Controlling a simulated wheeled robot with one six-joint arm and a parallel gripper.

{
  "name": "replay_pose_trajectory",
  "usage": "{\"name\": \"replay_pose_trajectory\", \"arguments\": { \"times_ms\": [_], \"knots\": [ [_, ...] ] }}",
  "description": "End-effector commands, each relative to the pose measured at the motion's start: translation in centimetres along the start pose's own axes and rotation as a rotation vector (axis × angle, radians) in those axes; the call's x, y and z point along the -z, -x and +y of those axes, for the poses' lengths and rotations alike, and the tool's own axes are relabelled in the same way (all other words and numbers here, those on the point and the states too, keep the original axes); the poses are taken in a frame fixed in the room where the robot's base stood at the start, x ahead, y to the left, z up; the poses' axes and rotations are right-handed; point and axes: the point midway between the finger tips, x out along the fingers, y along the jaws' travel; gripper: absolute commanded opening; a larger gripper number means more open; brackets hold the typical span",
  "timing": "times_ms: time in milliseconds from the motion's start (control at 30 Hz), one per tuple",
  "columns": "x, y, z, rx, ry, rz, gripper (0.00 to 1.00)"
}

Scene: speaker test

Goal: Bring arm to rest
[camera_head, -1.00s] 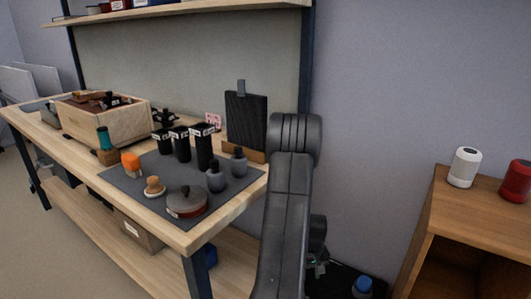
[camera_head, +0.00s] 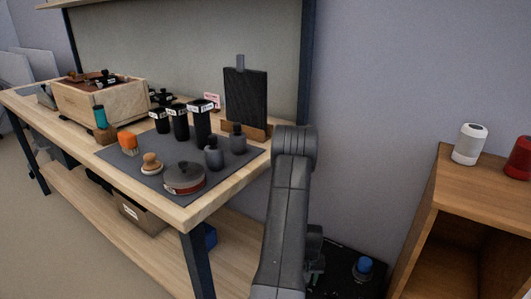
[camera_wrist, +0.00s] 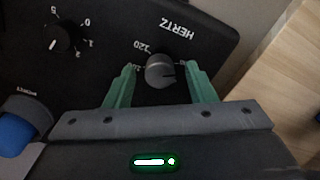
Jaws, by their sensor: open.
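In the wrist view my gripper (camera_wrist: 160,88) is open, with two green fingers spread apart. Between and beyond the fingertips is a grey round knob (camera_wrist: 160,71) on a black panel (camera_wrist: 110,50) marked HERTZ. I cannot tell whether the fingers touch the knob; nothing is clearly held. A second, black knob (camera_wrist: 60,40) with number marks sits at the panel's upper left. The black device (camera_head: 345,270) shows low at right of the arm.
A blue-topped knob (camera_head: 364,265) stands on the device. The workbench (camera_head: 205,205) at left carries a dark mat with several bottles, jars and a wooden crate (camera_head: 100,100). At right a wooden cabinet (camera_head: 490,190) bears a white speaker (camera_head: 469,144) and a red one (camera_head: 519,158).

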Motion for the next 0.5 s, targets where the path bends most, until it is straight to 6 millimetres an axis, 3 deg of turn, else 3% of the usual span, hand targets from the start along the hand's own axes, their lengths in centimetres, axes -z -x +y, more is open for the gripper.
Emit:
{"name": "replay_pose_trajectory", "arguments": {
  "times_ms": [500],
  "knots": [
    [-0.03,0.14,0.00,0.000,-0.409,-0.001,0.50]
  ]
}}
